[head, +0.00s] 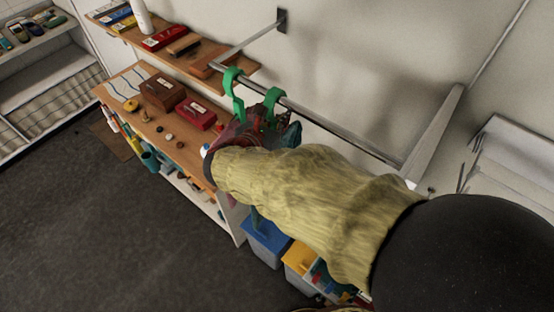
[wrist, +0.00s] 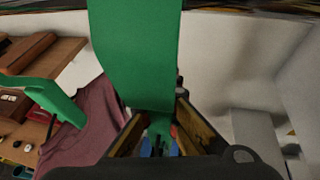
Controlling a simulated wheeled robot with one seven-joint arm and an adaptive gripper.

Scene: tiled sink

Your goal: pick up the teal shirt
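Two green hangers hang on a metal rail in the head view, a left one (head: 233,85) and a right one (head: 271,103). A small patch of teal cloth (head: 291,135), likely the teal shirt, shows behind my arm below the right hanger; the rest is hidden. In the wrist view a green hanger (wrist: 135,55) fills the upper middle, close to the camera. A bit of teal (wrist: 158,128) shows below it, between my fingers. My gripper (wrist: 160,108) is open, its fingers apart on either side of this area. I cannot tell whether they touch the hanger.
A mauve shirt (wrist: 85,130) hangs from the other green hanger (wrist: 45,95) at the left. The rail (head: 340,130) runs along the wall to a white bracket (head: 435,130). A wooden shelf (head: 185,55) and a bench with boxes stand left. Bins (head: 265,243) sit below.

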